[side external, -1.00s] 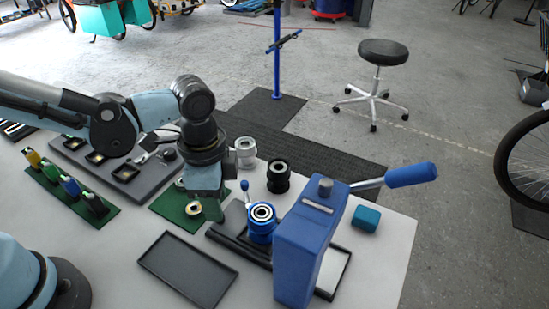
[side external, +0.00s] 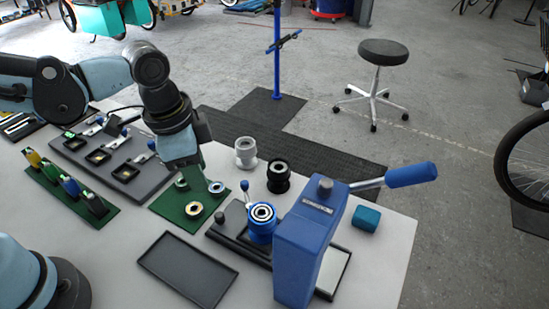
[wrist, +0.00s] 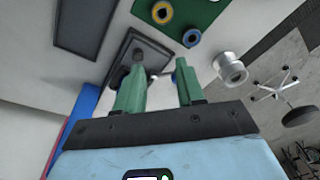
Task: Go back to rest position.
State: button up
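My gripper (wrist: 158,78) is open in the wrist view, with its two green fingers apart and nothing held between them. In the side external view it (side external: 191,172) hangs tilted above the green mat (side external: 170,209); its fingers are partly hidden there. Rings lie on the mat, among them a brass-coloured ring (side external: 194,208) and a blue-edged ring (side external: 216,187). The blue press (side external: 311,250) stands to the right of my gripper, with a blue round die (side external: 262,226) beside it, apart from my fingers.
A white cylinder (side external: 245,152) and a black cylinder (side external: 278,176) stand behind the die. An empty black tray (side external: 188,269) lies in front. Holders with coloured pieces (side external: 70,186) and a grey tray (side external: 117,165) are at left. The press handle (side external: 410,174) sticks out right.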

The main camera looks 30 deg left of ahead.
jog(key=a+r+n+t, duration=0.2)
jog(key=a+n+t, duration=0.3)
jog(key=a+n, duration=0.4)
jog(key=a, duration=0.3)
jog(key=shift+s+r+t+y, duration=0.3)
jog(key=shift+r+t, duration=0.05)
jog(key=shift+t, duration=0.05)
jog(key=shift+a, duration=0.1)
dwell(1.0)
